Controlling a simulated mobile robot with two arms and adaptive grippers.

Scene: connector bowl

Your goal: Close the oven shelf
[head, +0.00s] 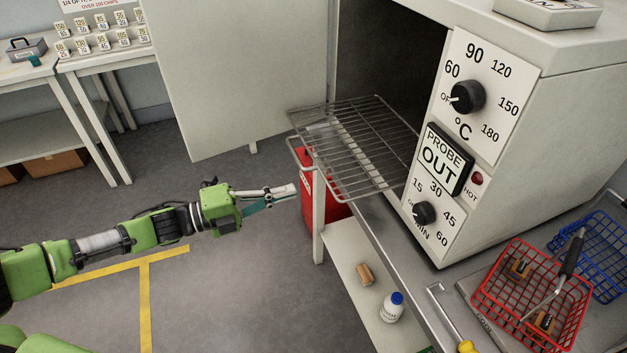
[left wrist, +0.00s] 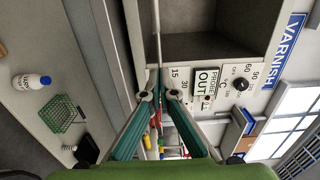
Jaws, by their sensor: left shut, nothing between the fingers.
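The oven shelf (head: 355,145) is a wire rack sticking well out of the open oven chamber (head: 385,60). Its front edge faces left, toward my left arm. My left gripper (head: 292,190) is shut and empty, just left of and below the rack's near front part; in the head view I cannot tell whether it touches. In the left wrist view the shut fingertips (left wrist: 160,92) meet just below a thin upright bar, which looks like the shelf (left wrist: 157,40) seen edge-on. My right gripper is not in view.
The oven door (head: 240,70) stands open at the left. A red container (head: 312,195) stands under the rack. The control panel (head: 455,130) is right of the opening. A red basket (head: 530,295) and a blue basket (head: 605,255) lie at lower right. Floor around my left arm is clear.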

